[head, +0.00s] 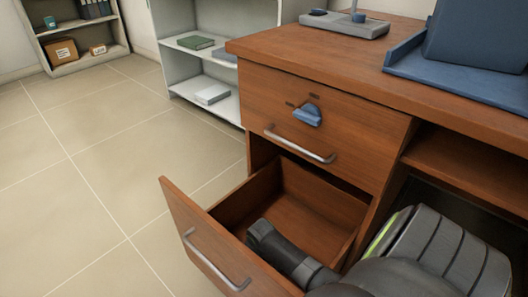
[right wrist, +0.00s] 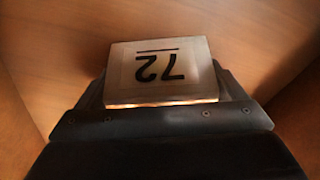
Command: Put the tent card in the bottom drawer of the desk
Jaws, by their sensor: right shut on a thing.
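The desk (head: 330,105) is brown wood, and its bottom drawer (head: 310,205) is pulled open. My right arm comes in from the lower right of the head view, and my right gripper (head: 262,232) reaches down inside the open drawer. In the right wrist view the right gripper (right wrist: 160,105) is shut on the tent card (right wrist: 160,70), a pale card with "72" upside down in the picture. Wooden drawer surfaces surround it there. The card is hidden in the head view. I cannot tell whether it touches the drawer floor. My left gripper is not in view.
The upper drawer (head: 285,150) is shut, with a blue knob-like part (head: 307,115) above its handle. A blue tray (head: 405,68) and a grey base (head: 345,24) stand on the desktop. Shelves (head: 210,75) stand behind. The tiled floor at left is clear.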

